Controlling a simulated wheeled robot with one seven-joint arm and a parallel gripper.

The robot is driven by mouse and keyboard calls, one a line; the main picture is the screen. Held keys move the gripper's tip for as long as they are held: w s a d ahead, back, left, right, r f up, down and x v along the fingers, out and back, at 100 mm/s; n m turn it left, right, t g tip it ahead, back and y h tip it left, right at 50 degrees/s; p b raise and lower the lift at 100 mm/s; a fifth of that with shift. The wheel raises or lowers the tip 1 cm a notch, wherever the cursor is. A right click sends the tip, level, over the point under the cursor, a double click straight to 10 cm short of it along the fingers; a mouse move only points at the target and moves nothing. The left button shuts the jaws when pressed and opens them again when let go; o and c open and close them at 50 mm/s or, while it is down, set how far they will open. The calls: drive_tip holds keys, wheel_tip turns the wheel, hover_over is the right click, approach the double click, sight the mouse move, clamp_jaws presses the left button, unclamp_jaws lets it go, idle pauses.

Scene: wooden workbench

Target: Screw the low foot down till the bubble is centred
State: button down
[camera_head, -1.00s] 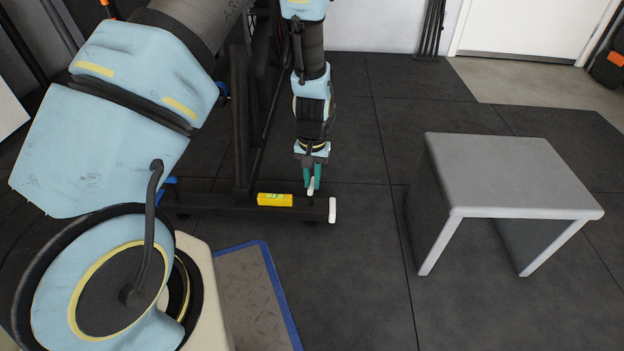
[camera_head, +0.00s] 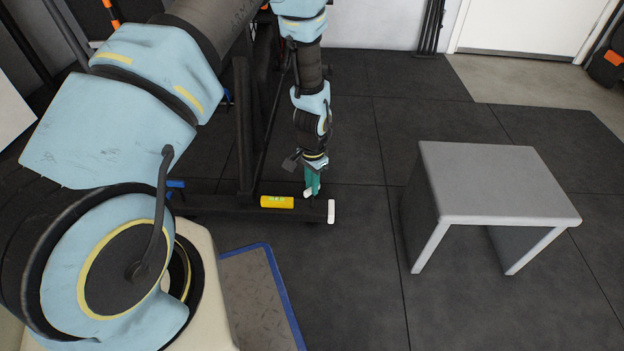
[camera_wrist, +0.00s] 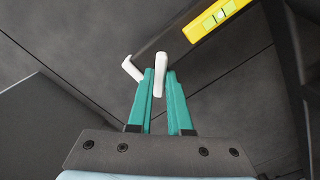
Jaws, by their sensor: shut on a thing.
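My gripper (camera_head: 312,187) is low at the right end of the dark frame's bottom bar (camera_head: 228,203). In the wrist view its teal fingers (camera_wrist: 159,84) are shut on a white, rounded tab (camera_wrist: 159,67), which I take to be part of the foot. The tab's lower shank and the foot's contact with the floor are hidden. A yellow spirit level (camera_head: 277,202) lies on the bar, left of my gripper. It also shows in the wrist view (camera_wrist: 205,30), with a green vial; the bubble's exact place is too small to tell.
A grey stool (camera_head: 505,185) stands on the dark tiled floor to the right. A blue-edged plate (camera_head: 255,290) lies in front. The floor between bar and stool is clear.

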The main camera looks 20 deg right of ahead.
drive_tip(key=shift+s+f+m, duration=0.1)
drive_tip(key=shift+f+m, duration=0.05)
drive_tip(key=shift+m, duration=0.35)
drive_tip(key=c, duration=0.8)
unclamp_jaws()
drive_tip(key=shift+c, duration=0.2)
drive_tip(key=shift+p, duration=0.3)
wheel_tip(320, 180, up, 11)
drive_tip(key=p, duration=0.4)
